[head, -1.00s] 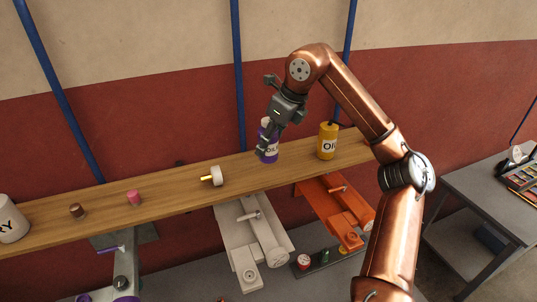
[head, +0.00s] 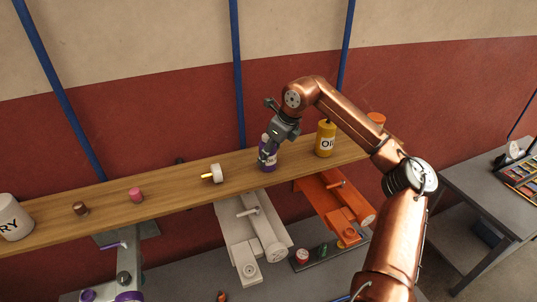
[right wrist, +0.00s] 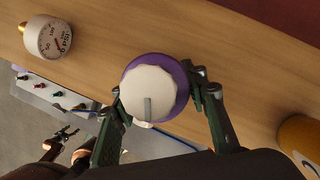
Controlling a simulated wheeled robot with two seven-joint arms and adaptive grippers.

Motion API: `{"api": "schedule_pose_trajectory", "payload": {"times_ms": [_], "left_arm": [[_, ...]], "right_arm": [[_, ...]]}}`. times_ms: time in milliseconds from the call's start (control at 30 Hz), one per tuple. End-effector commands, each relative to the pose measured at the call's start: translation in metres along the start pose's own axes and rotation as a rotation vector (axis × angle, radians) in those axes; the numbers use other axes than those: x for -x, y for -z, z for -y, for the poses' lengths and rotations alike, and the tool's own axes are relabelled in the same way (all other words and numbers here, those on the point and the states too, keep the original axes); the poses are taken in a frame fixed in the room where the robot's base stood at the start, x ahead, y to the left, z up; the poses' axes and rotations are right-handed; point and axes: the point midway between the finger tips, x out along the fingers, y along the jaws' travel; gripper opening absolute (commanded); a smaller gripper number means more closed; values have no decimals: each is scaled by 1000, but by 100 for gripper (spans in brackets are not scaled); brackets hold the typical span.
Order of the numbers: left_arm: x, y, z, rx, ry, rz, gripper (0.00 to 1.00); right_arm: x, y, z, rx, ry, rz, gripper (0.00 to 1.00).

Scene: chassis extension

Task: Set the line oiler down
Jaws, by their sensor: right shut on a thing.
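The line oiler, a purple bottle (head: 268,158) with a white cap, is near the front edge of the wooden shelf (head: 160,193). In the right wrist view I see it from above, its white cap (right wrist: 148,94) ringed by the purple body (right wrist: 176,72). My right gripper (head: 270,146) is shut on it, with one finger on each side in the wrist view (right wrist: 155,98). The bottle looks upright at the shelf's surface; I cannot tell whether its base touches. My left gripper is not in view.
A yellow oil can (head: 325,140) stands to the right on the shelf, and a white gauge (head: 214,173) lies to the left. A pink piece (head: 136,195), a brown piece (head: 80,208) and a white container (head: 12,218) are further left. Bare shelf lies between them.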

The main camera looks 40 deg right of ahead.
Motion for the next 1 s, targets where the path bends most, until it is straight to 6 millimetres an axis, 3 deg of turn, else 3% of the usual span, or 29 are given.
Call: {"api": "schedule_pose_trajectory", "payload": {"times_ms": [167,200,433,767,1000], "left_arm": [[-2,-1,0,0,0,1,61],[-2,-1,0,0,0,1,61],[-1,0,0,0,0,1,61],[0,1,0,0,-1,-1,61],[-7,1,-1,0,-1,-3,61]], "right_arm": [[-2,1,0,0,0,1,12],[-3,1,0,0,0,0,41],[-2,1,0,0,0,0,57],[0,0,0,0,0,0,58],[33,-1,0,1,1,4,58]]}}
